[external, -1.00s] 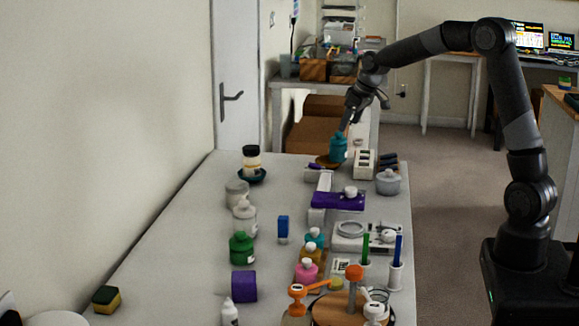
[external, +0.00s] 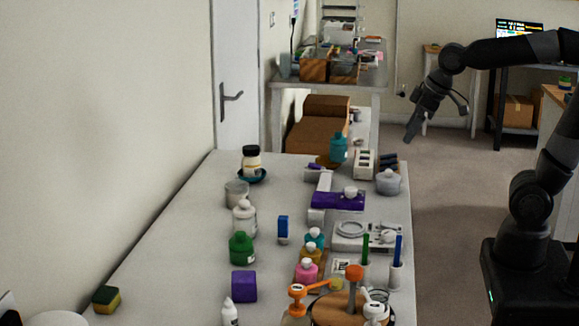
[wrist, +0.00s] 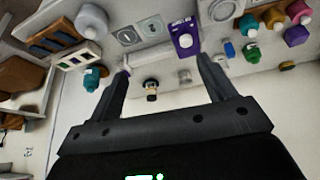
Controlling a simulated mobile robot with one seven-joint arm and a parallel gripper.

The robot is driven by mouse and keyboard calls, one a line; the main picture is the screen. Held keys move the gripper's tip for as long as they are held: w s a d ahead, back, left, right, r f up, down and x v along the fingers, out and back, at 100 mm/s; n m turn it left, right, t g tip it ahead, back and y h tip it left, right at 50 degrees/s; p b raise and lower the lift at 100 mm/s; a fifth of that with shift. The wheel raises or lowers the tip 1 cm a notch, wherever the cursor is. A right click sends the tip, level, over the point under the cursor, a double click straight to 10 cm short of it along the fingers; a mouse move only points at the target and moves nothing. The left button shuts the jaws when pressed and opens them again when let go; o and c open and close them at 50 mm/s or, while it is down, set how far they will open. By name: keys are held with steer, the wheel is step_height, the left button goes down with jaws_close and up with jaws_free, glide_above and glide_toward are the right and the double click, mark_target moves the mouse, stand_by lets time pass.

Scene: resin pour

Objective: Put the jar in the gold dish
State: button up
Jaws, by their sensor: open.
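A teal jar (external: 338,149) stands upright at the far end of the table, at the gold dish (external: 322,161). The teal jar also shows in the wrist view (wrist: 92,79). A cream jar with a dark lid (external: 251,158) sits in a dark teal dish (external: 252,176) to the left; it also shows in the wrist view (wrist: 151,88). My gripper (external: 410,138) is open and empty, to the right of the table's far end and apart from the teal jar.
A white rack (external: 365,164), dark cylinders (external: 388,163) and a grey lidded pot (external: 388,182) stand right of the teal jar. A purple-topped device (external: 338,200) is nearer. Several bottles crowd the near table. The middle-left tabletop is mostly clear.

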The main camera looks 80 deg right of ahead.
steer(key=s+a+f+n, duration=0.1)
steer(key=s+a+f, duration=0.2)
steer(key=s, duration=0.6)
steer(key=shift+a+y, duration=0.4)
steer(key=shift+a, duration=0.75)
